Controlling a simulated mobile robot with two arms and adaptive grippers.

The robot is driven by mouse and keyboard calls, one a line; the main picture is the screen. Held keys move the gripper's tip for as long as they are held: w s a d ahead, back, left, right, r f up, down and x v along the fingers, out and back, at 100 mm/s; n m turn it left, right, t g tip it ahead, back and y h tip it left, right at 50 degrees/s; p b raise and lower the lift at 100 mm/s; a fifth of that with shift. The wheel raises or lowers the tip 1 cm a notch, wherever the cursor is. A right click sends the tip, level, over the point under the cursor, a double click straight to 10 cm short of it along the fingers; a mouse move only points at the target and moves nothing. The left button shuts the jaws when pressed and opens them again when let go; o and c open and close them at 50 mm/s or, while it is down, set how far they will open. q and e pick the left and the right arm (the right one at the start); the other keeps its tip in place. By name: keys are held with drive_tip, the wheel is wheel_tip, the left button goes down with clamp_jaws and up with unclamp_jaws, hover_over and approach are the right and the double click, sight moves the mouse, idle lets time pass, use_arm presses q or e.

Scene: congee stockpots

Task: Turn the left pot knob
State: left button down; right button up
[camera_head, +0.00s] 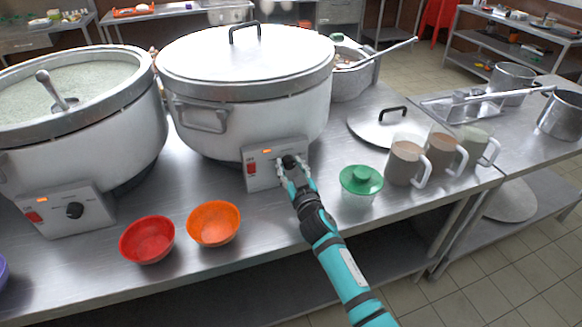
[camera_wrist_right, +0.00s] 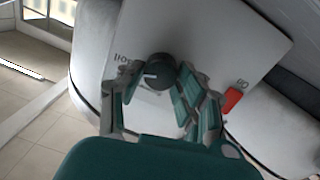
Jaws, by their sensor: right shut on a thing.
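The left pot (camera_head: 72,125) is a large metal stockpot, open, with pale congee and a ladle in it. Its black knob (camera_head: 74,210) sits on a grey front panel beside a red switch, with no gripper near it. The lidded pot (camera_head: 225,105) to its right has a similar panel and a black knob (camera_head: 288,161). My right gripper (camera_head: 290,174) is at this lidded pot's knob. In the right wrist view the knob (camera_wrist_right: 158,70), with a white mark, lies between the fingers, which are shut on it. My left gripper is not in view.
A red bowl (camera_head: 147,240) and an orange bowl (camera_head: 213,223) stand at the counter's front edge.

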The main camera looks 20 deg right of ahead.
drive_tip(key=shift+n, duration=0.3)
drive_tip(key=n+b, duration=0.1)
drive_tip(key=n, duration=0.2)
drive_tip(key=shift+f, duration=0.1)
drive_tip(key=n, duration=0.3)
drive_tip(key=shift+a+n+b, duration=0.1)
drive_tip(key=shift+n+b, duration=0.25)
drive_tip(key=shift+n, duration=0.05)
drive_tip(key=n, duration=0.6)
drive_tip(key=shift+f+y+b, duration=0.15)
drive_tip(key=shift+y+b, duration=0.15)
drive_tip(key=shift+y, duration=0.1)
drive_tip(key=shift+n, duration=0.4)
drive_tip(key=o, duration=1.1)
drive_tip(key=shift+o, duration=0.2)
